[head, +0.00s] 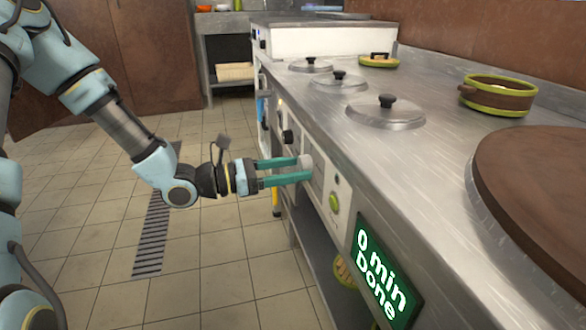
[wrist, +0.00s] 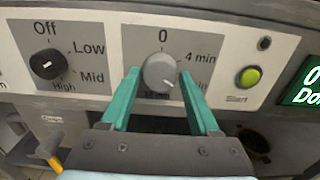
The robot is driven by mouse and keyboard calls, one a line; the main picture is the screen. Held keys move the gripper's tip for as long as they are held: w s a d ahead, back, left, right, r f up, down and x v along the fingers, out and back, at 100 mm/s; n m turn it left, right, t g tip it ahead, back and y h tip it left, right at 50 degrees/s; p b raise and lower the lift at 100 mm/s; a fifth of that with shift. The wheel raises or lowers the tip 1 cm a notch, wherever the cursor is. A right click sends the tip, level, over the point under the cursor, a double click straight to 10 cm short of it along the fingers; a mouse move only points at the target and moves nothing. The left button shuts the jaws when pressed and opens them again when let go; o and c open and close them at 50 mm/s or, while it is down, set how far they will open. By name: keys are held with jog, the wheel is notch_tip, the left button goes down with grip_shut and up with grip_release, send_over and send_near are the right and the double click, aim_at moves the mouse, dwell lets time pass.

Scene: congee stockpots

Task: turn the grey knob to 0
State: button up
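The grey knob (wrist: 160,70) sits on the stove's front panel in the wrist view, with "0" printed above it and "4 min" to its upper right. In the head view the knob (head: 305,161) is at my fingertips. My gripper (wrist: 160,73) is open, with one green finger on each side of the knob and a small gap to it on both sides. In the head view my gripper (head: 306,169) reaches the panel from the left. The labels below the knob are partly hidden.
A black knob (wrist: 47,64) marked Off, Low, Mid and High is to the left. A green Start button (wrist: 249,77) and a display (head: 382,275) reading "0 min Done" are to the right. Lidded pots (head: 386,112) are set in the counter. The tiled floor is clear.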

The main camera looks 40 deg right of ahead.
grip_shut()
